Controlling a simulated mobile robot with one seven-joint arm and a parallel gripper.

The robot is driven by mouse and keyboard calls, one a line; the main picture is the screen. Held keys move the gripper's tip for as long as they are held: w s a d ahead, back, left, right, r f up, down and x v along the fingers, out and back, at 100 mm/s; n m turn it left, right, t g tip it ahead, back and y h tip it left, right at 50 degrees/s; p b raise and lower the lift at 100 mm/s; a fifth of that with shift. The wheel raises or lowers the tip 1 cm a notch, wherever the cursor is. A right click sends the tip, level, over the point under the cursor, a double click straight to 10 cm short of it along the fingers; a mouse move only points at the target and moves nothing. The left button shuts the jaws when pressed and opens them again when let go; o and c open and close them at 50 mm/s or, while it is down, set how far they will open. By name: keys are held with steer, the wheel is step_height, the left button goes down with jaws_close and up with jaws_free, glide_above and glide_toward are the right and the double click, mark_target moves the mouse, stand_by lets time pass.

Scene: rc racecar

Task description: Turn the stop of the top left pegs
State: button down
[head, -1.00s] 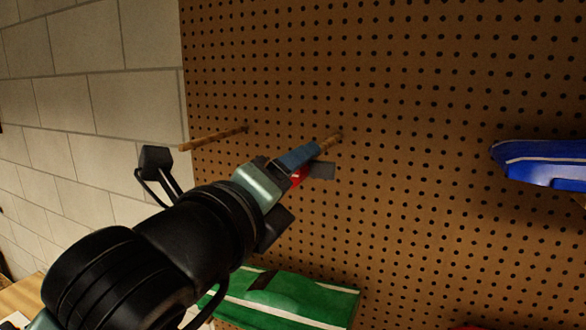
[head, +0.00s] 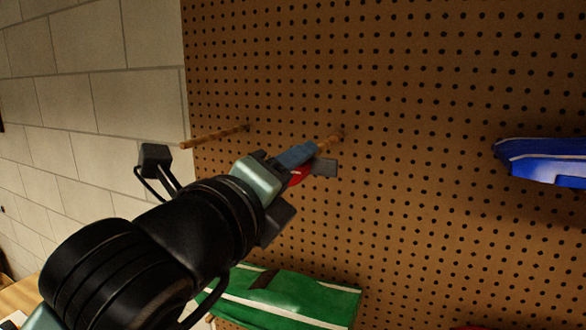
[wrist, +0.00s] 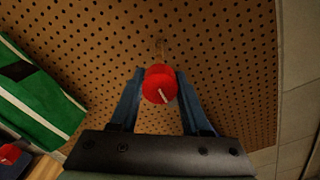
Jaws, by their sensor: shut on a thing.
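Two wooden pegs stick out of the pegboard at the upper left. The left peg (head: 213,137) is bare along the length that shows. The right peg (head: 329,141) carries a red round stop (wrist: 160,84) with a white line on its face, tilted from upright in the wrist view. My gripper (wrist: 158,82) is shut on the red stop, with one blue finger on each side of it. In the head view the stop (head: 299,176) is mostly hidden behind my gripper (head: 306,166).
The brown pegboard (head: 420,90) fills most of the view, beside a white block wall (head: 80,70). A green and white car body (head: 285,300) is below my gripper. A blue car body (head: 545,160) is at the right. The board between is clear.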

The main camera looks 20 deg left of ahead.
steer(key=shift+d+f+n+b, duration=0.1)
steer(key=shift+f+n+b, duration=0.2)
steer(key=shift+n+b, duration=0.2)
steer(key=shift+d+f+n+b, duration=0.1)
steer(key=shift+n+b, duration=0.7)
steer(key=shift+n, duration=0.1)
steer(key=n+b, duration=0.2)
steer(key=n, duration=0.3)
steer(key=shift+n+b, duration=0.3)
steer(key=shift+b, duration=0.1)
steer(key=n, duration=0.3)
steer(key=n+b, duration=0.1)
steer(key=n, duration=0.1)
steer(key=shift+r, duration=0.3)
steer(key=shift+r+n, duration=0.15)
steer(key=shift+n, duration=1.55)
steer(key=shift+r+n, duration=0.2)
steer(key=shift+n, duration=0.2)
steer(key=shift+c, duration=2)
jaws_free()
steer(key=shift+f, duration=0.1)
